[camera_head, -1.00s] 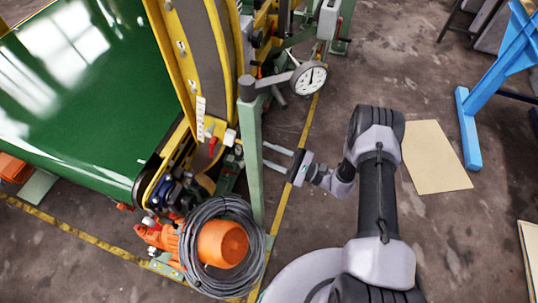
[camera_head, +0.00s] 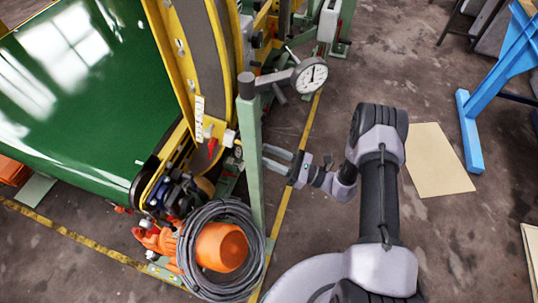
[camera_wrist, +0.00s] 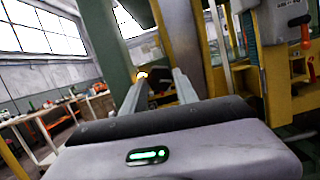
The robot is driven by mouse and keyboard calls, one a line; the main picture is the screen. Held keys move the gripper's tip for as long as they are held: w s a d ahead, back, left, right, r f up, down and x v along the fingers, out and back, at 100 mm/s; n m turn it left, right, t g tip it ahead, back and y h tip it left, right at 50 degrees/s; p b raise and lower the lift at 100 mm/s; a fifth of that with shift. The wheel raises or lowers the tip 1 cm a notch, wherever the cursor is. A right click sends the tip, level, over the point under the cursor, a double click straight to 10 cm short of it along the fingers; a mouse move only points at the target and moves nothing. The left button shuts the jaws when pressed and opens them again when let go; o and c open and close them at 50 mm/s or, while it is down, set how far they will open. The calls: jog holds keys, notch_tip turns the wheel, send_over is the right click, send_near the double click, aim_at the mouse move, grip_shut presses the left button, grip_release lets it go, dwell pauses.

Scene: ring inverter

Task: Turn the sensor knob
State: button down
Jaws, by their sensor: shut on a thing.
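My gripper (camera_head: 267,158) reaches left from my arm, its two long pale fingers pointing at the machine beside the green post (camera_head: 250,150). The post hides the fingertips in the head view. In the wrist view the fingers (camera_wrist: 160,78) run forward on either side of a dark gap. A small bright yellow-orange spot (camera_wrist: 142,74) shows by the left fingertip. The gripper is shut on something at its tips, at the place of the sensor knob. The knob itself cannot be made out clearly in either view.
A dial gauge (camera_head: 309,76) on an arm sticks out above my gripper. A coil of grey hose (camera_head: 205,283) lies around an orange motor (camera_head: 222,247) below. The green belt (camera_head: 75,110) is at left. Open floor with a cardboard sheet (camera_head: 432,160) lies right.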

dwell(0.4)
jog(key=c, duration=1.2)
grip_release()
jog(key=p+v, duration=0.1)
jog(key=v, duration=1.6)
jog(key=shift+s+d, duration=0.2)
